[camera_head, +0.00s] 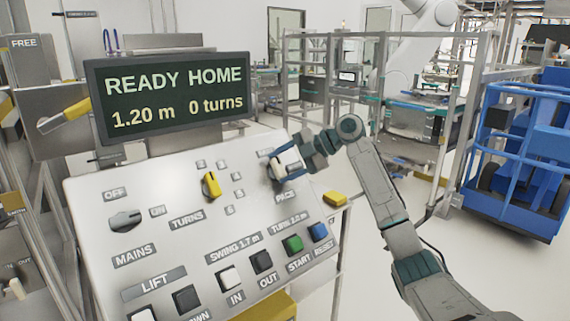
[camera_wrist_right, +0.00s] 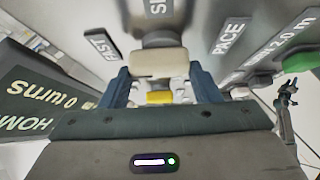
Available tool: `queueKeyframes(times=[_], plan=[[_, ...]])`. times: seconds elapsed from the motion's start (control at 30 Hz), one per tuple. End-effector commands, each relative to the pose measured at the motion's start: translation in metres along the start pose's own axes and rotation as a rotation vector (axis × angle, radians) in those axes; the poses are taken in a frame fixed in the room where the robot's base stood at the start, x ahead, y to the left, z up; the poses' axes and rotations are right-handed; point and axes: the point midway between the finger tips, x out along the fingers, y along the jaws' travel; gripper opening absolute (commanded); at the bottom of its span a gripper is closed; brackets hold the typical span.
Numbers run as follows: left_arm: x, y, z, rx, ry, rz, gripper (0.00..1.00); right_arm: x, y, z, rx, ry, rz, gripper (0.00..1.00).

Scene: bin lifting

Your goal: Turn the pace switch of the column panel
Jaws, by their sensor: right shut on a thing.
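The pace switch (camera_head: 281,159) is a pale knob at the upper right of the sloped grey column panel (camera_head: 150,238), above the PACE label. My right gripper (camera_head: 286,170) comes in from the right and is shut on this knob. In the right wrist view the pale knob (camera_wrist_right: 160,62) sits between the two blue fingers of my right gripper (camera_wrist_right: 161,80), with the FAST label to its left and the PACE label to its right. A partly cut-off label shows above the knob. The fingers hide part of the knob in the head view. My left gripper is not in view.
The display (camera_head: 170,95) reads READY HOME, 1.20 m, 0 turns. Push buttons, including a green one (camera_head: 293,244), line the lower panel. A blue cart (camera_head: 520,150) stands at right.

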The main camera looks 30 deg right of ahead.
Motion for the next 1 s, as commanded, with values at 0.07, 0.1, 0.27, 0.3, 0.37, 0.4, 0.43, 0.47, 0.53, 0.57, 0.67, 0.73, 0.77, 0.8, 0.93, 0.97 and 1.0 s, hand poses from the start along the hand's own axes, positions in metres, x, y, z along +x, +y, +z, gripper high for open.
queueKeyframes(times=[0.07,0.1,0.27,0.3,0.37,0.4,0.43,0.47,0.53,0.57,0.67,0.73,0.77,0.8,0.93,0.97,1.0], plan=[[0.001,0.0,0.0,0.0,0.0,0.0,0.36,0.002,-0.002,0.001,0.001,0.001,-0.004,0.34],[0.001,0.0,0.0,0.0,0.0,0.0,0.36,0.002,-0.002,0.001,0.001,0.001,-0.004,0.34],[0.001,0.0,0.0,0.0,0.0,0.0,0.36,0.002,-0.002,0.001,0.001,0.002,-0.004,0.34],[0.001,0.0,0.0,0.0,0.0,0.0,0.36,0.002,-0.002,0.001,0.001,0.002,-0.004,0.62],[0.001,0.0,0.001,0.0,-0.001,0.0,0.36,0.002,-0.002,0.001,0.001,0.002,-0.004,0.74],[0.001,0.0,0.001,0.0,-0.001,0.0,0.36,0.002,-0.002,0.001,0.001,0.002,-0.004,0.78],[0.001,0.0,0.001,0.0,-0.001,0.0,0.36,0.002,-0.002,0.001,0.001,0.001,-0.003,0.78],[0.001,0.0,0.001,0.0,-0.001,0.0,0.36,0.002,-0.002,0.001,0.001,0.001,-0.003,0.78],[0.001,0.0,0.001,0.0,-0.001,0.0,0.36,0.001,-0.001,0.0,0.001,0.001,-0.003,0.78],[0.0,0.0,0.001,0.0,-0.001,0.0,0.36,0.001,-0.001,0.0,0.001,0.001,-0.002,0.78],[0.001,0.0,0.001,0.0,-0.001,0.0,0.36,0.0,-0.001,0.0,0.001,0.001,-0.002,0.78],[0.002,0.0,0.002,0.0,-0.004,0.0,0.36,-0.003,-0.001,0.001,0.001,0.0,-0.002,0.78],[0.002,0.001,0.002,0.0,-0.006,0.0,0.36,-0.005,-0.001,0.001,0.001,0.0,-0.002,0.78],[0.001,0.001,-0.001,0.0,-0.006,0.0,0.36,-0.01,-0.002,0.001,0.001,0.0,-0.002,0.78],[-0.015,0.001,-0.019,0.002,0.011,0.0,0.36,-0.034,-0.002,0.002,0.001,-0.004,-0.001,0.78],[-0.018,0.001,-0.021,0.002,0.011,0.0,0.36,-0.04,-0.002,0.002,0.001,-0.004,-0.001,0.78],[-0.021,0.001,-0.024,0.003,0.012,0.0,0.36,-0.048,-0.002,0.003,0.001,-0.003,-0.001,0.78]])
